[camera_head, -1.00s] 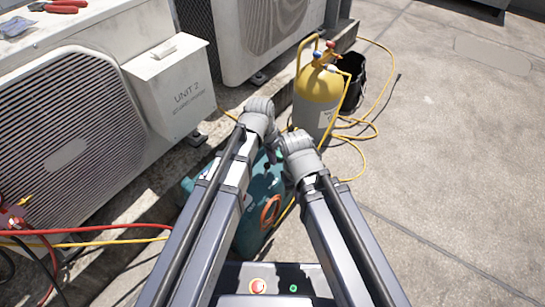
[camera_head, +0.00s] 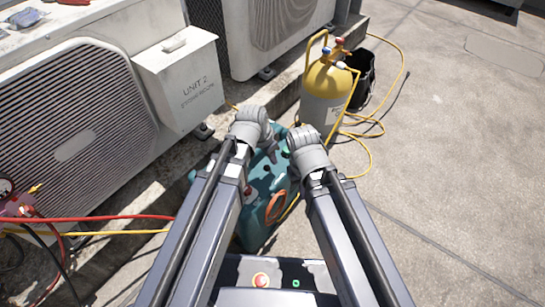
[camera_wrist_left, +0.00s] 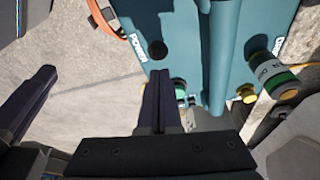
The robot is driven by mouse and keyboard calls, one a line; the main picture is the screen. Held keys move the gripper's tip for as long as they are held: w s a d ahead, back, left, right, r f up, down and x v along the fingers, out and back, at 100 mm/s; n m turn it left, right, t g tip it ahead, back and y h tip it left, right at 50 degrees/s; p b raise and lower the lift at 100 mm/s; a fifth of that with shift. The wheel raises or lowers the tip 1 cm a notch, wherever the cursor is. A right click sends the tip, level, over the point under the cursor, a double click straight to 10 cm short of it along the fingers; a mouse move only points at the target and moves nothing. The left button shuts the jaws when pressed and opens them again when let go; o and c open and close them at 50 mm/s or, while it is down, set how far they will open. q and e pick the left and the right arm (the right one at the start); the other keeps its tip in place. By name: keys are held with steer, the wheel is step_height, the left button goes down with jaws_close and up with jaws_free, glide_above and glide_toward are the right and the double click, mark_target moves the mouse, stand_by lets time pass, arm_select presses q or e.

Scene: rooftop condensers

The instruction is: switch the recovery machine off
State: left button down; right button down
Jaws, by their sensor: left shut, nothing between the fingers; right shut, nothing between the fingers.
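The teal recovery machine (camera_head: 262,187) stands on the roof between my arms, partly covered by them. In the left wrist view its teal panel (camera_wrist_left: 183,40) carries a POWER label beside a dark round spot (camera_wrist_left: 157,49); I cannot tell the switch's position. My left gripper (camera_wrist_left: 163,76) is shut and empty, its tips overlapping the panel's lower edge in that view, just below the dark spot. Contact cannot be told. My right gripper's wrist (camera_head: 304,145) is over the machine's right side in the head view; its fingers are hidden there, and the jaws are shut and empty.
A yellow-topped cylinder (camera_head: 325,95) with yellow hoses stands beyond the machine, a black bucket (camera_head: 363,75) behind it. Condenser Unit 2 (camera_head: 70,125) is at left, with red and yellow hoses across its front. A green-banded fitting (camera_wrist_left: 280,80) sticks out from the panel. Open roof lies right.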

arm_select(q)
steer(key=shift+r+p, duration=0.65)
steer(key=shift+r, duration=0.1)
step_height(320, 180, up, 2)
steer(key=w+d+r+p, duration=0.1)
steer(key=w+d+p, duration=0.2)
steer(key=s+a+r+p, duration=0.5)
steer(key=s, duration=0.2)
steer(key=shift+a, duration=0.2)
